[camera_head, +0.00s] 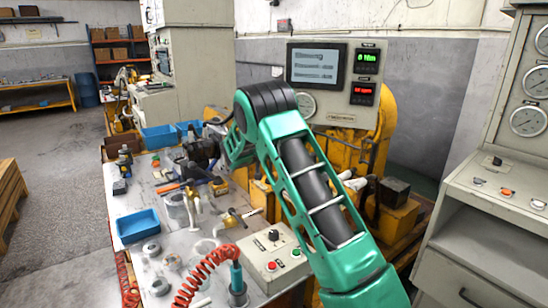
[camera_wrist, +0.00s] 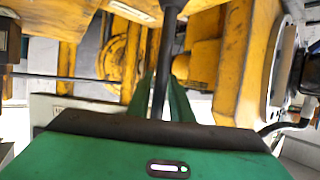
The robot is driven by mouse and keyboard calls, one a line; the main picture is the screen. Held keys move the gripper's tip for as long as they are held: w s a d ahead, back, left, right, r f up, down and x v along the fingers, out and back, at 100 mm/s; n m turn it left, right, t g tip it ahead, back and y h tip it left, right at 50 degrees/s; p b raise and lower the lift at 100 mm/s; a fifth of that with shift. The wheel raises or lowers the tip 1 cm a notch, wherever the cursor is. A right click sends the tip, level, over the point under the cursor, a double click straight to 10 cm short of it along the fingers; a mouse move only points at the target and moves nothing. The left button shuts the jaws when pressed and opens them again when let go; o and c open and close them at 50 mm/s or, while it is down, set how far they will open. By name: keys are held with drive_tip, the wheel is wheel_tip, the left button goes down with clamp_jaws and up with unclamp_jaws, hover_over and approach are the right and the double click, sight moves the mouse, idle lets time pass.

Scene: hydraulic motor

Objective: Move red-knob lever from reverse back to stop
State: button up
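A dark lever rod (camera_wrist: 168,45) runs down the middle of the wrist view, from the top edge to between my gripper's green fingers (camera_wrist: 166,98). The fingers stand close together, one on each side of the rod, and look shut on it. No red knob shows in either view, so I cannot tell which lever this is by its colour. In the head view my green and black arm reaches towards the yellow machine (camera_head: 376,130). The arm hides the fingers and the lever there.
The grey display panel (camera_head: 334,83) stands behind my arm. The metal workbench (camera_head: 135,195) at left holds blue bins (camera_head: 138,225), loose parts and a coiled red hose (camera_head: 212,262). A small button box (camera_head: 272,258) sits close beside my arm. A gauge console (camera_head: 505,200) stands at right.

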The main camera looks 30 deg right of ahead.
drive_tip(key=shift+o, duration=0.5)
drive_tip(key=v, duration=1)
drive_tip(key=shift+s+a, duration=0.2)
drive_tip(key=shift+a, duration=0.1)
